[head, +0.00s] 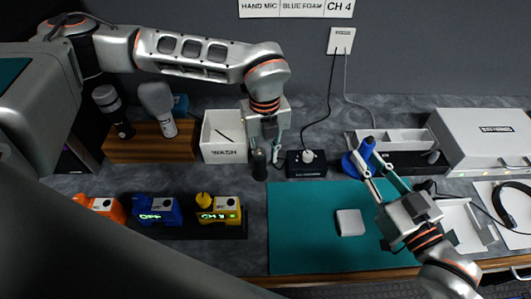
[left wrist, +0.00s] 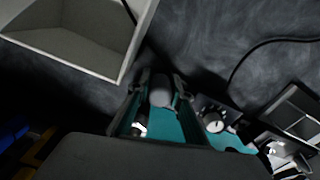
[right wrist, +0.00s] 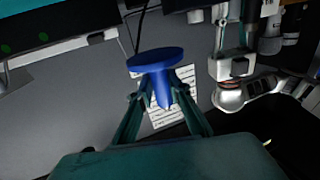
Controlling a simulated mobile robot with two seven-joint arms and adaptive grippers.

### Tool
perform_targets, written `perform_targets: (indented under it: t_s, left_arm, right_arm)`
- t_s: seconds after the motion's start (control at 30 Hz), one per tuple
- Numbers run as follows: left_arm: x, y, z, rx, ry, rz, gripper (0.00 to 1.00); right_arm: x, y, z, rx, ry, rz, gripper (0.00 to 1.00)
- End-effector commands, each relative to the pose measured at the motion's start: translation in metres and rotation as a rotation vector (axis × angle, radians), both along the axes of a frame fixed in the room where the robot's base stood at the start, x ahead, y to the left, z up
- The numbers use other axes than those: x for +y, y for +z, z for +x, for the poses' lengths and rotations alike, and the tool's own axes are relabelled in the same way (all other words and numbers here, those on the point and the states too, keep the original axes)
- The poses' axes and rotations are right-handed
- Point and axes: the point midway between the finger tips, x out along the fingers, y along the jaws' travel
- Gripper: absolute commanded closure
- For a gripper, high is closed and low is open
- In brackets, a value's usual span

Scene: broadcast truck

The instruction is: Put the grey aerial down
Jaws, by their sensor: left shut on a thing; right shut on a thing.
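My left gripper (head: 266,140) is shut on a dark grey, round-ended cylinder, which I take to be the grey aerial (head: 259,165). It sits between the fingers in the left wrist view (left wrist: 160,93). In the head view it is upright, between the white box and the black socket box; I cannot tell whether its lower end touches the counter. My right gripper (head: 370,168) is shut on a blue piece (head: 362,153) with a round disc and a tapering stem. The right wrist view shows this blue piece (right wrist: 157,72) between the fingertips, above the counter.
The white WASH box (head: 224,153) stands left of the aerial, the black socket box (head: 306,164) right of it. Orange, blue and yellow packs (head: 220,208) stand front left. A green mat (head: 300,240) bears a small white block (head: 350,222). A white divided tray (head: 405,137) is behind my right gripper.

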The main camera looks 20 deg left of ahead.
Motion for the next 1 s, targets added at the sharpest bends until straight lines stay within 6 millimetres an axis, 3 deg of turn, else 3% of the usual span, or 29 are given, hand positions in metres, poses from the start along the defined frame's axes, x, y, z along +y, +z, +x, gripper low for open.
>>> perform_targets:
  t_s: [0.87,0.9,0.93,1.0]
  left_arm:
    - [0.0,-0.02,-0.002,0.005,-0.003,0.003,1.0]
    - [0.0,-0.02,-0.002,0.005,-0.003,0.003,0.72]
    - [0.0,-0.02,-0.002,0.005,-0.003,0.003,0.64]
    - [0.0,-0.02,-0.002,0.005,-0.003,0.003,0.63]
  right_arm:
    - [0.0,-0.012,0.0,0.001,0.0,0.002,1.0]
    - [0.0,-0.012,0.0,0.001,0.0,0.002,1.0]
    - [0.0,-0.012,0.0,0.001,0.0,0.002,1.0]
    - [0.0,-0.012,0.0,0.001,0.0,0.002,1.0]
